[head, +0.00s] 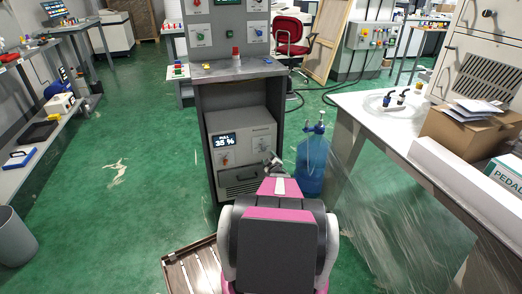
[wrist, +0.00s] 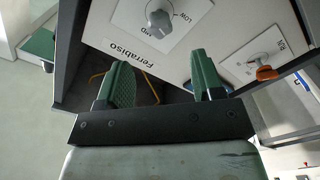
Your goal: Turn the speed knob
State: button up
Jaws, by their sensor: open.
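My gripper (head: 271,164) is in front of the cabinet's right side. In the wrist view my gripper (wrist: 163,78) is open, its green fingers apart with nothing between them. Beyond the fingertips, a grey knob (wrist: 158,19) sits on a white plate marked "Low"; "Ferrabiso" is printed beside it. A knob with an orange-red handle (wrist: 266,73) is on another plate at right. I cannot read which one is for speed.
A blue water bottle (head: 312,165) stands close to the right of the cabinet. A white table (head: 375,120) with a cardboard box (head: 455,138) is further right. A wooden slatted pallet (head: 190,270) lies by my base at left. The green floor on the left is open.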

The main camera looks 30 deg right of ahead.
aim_at(264, 149)
jog(key=x, duration=0.9)
jog(key=shift+w+d, duration=0.2)
jog(key=shift+w, duration=0.1)
jog(key=c, duration=0.9)
